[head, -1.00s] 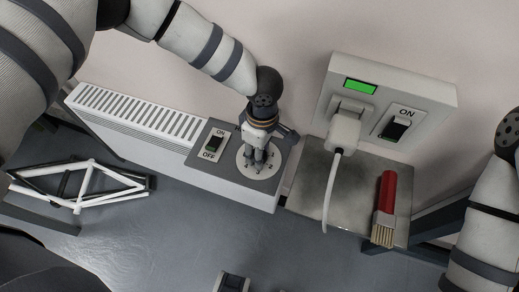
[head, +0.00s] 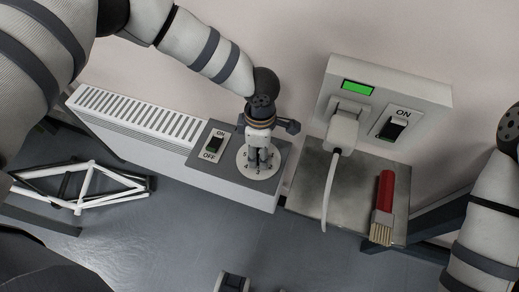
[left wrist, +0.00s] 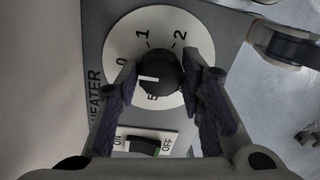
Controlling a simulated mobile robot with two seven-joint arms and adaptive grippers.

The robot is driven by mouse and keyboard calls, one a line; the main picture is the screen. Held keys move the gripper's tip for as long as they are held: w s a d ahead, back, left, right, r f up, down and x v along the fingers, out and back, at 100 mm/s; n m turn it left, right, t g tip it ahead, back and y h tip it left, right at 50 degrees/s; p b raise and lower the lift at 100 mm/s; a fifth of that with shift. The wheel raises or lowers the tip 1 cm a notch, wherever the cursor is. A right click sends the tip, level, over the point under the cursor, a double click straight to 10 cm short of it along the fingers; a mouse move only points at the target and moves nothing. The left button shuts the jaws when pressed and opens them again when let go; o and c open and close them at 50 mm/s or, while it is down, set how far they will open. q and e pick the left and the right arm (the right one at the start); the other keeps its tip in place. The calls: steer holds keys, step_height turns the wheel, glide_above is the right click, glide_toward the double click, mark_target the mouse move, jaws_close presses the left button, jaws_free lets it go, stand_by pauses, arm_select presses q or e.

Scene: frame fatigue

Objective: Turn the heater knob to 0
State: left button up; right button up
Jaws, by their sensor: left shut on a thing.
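The heater (head: 150,125) is a long white unit against the wall, with a grey control panel at its right end. On the panel a round white dial (head: 245,171) carries numbers. My left gripper (head: 257,160) points down onto it and hides most of the knob in the head view. In the left wrist view the black knob (left wrist: 160,72) sits between the two fingertips of my left gripper (left wrist: 161,77), which is shut on it. The knob's white mark points left, between the 0 and the 5. My right gripper is out of view; only its arm shows at the right.
The heater's ON/OFF switch (head: 214,145) is left of the dial. A wall box (head: 425,92) with a green display, plug (head: 343,130) and switch is at right. A red-handled brush (head: 385,205) lies on a metal table (head: 310,200). A white bicycle frame (head: 85,185) is at left.

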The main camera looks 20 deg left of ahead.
arm_select(q)
steer(key=o, duration=1.2)
steer(key=shift+c, duration=0.2)
step_height(320, 180, up, 12)
steer(key=shift+w, duration=0.3)
steer(key=shift+a, duration=0.1)
